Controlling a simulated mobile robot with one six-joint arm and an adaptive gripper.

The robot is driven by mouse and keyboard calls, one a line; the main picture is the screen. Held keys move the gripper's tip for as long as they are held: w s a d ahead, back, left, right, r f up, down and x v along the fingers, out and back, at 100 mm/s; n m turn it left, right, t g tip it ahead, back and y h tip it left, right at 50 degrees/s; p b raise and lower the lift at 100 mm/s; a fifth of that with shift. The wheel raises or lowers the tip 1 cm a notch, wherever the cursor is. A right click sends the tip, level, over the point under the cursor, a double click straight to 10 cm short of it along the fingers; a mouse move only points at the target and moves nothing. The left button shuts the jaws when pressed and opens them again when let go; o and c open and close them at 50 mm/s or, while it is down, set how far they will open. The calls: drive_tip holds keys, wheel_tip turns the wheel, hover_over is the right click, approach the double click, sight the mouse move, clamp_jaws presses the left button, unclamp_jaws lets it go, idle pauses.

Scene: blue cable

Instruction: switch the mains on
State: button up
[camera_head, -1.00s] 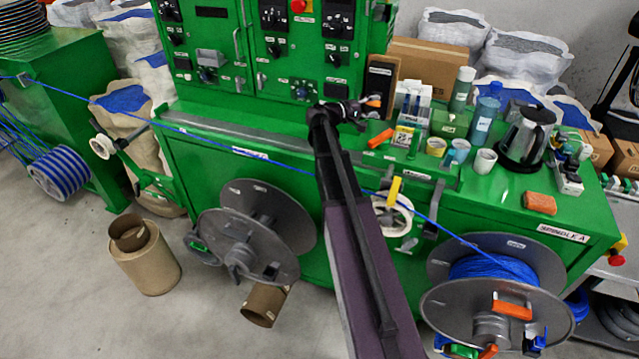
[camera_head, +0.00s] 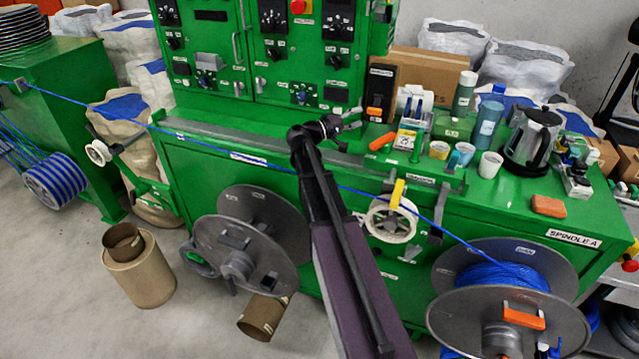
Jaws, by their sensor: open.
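The green control cabinet (camera_head: 205,100) stands at the back of the bench with several black knobs, switches and small labels on its doors. A red button (camera_head: 298,6) is at its top edge. The labels are too small to read, so I cannot tell which control is the mains. My gripper (camera_head: 350,122) is open and empty, in front of and below the right door, its fingers pointing right. It appears apart from the controls.
A black box with an orange part (camera_head: 379,92), a tape dispenser (camera_head: 414,102), bottles (camera_head: 486,122), cups and a kettle (camera_head: 532,140) crowd the bench right of my gripper. A blue cable (camera_head: 270,165) runs across the bench front to the reel (camera_head: 505,300). The bench's left strip is clear.

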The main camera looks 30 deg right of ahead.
drive_tip(key=a+f, duration=0.1)
drive_tip(key=a, duration=0.6)
drive_tip(key=s+a+f+y, duration=0.3)
drive_tip(key=a+f+y, duration=0.1)
drive_tip(key=f, duration=0.2)
drive_tip(key=s+a+f+t+y, duration=0.1)
drive_tip(key=s+a+f+y, duration=0.3)
drive_tip(key=a+f, duration=0.1)
drive_tip(key=shift+f+n+y, duration=0.3)
drive_tip(key=shift+f+n, duration=0.1)
drive_tip(key=shift+f, duration=0.25)
drive_tip(key=shift+w+a+r, duration=0.1)
drive_tip(key=shift+w, duration=0.05)
